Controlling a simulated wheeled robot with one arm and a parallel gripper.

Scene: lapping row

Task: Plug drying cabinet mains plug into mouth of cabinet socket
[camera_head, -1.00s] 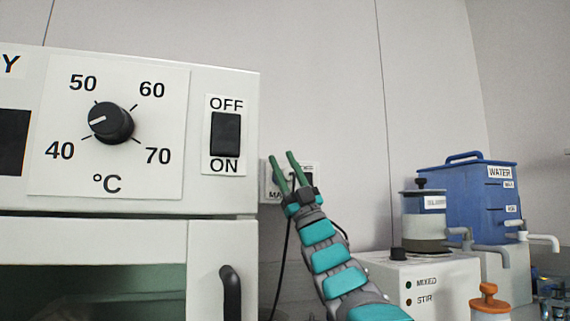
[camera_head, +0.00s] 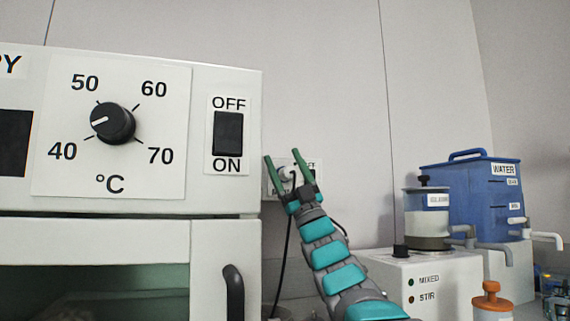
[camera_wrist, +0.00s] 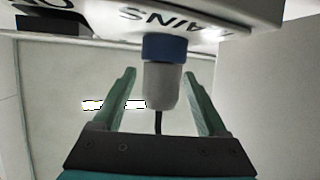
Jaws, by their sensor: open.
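The mains plug (camera_wrist: 161,85) is a pale grey cylinder with a black cable from its near end. Its far end meets the blue cabinet socket (camera_wrist: 165,47) on the white panel (camera_wrist: 222,20) marked MAINS. The two are in line with no visible gap; the plug's tip is hidden. My gripper (camera_wrist: 160,85) is open, with one green finger on each side of the plug and clear space on both sides. In the head view, the plug (camera_head: 287,173) shows pale between my spread fingers (camera_head: 286,156), in front of the wall panel (camera_head: 270,188).
The drying cabinet (camera_head: 130,135), with dial and OFF/ON switch (camera_head: 228,133), stands close left of my gripper. A white stirrer unit (camera_head: 440,275), a blue water tank (camera_head: 455,190) and an orange-capped bottle (camera_head: 491,300) stand right. The wall above is clear.

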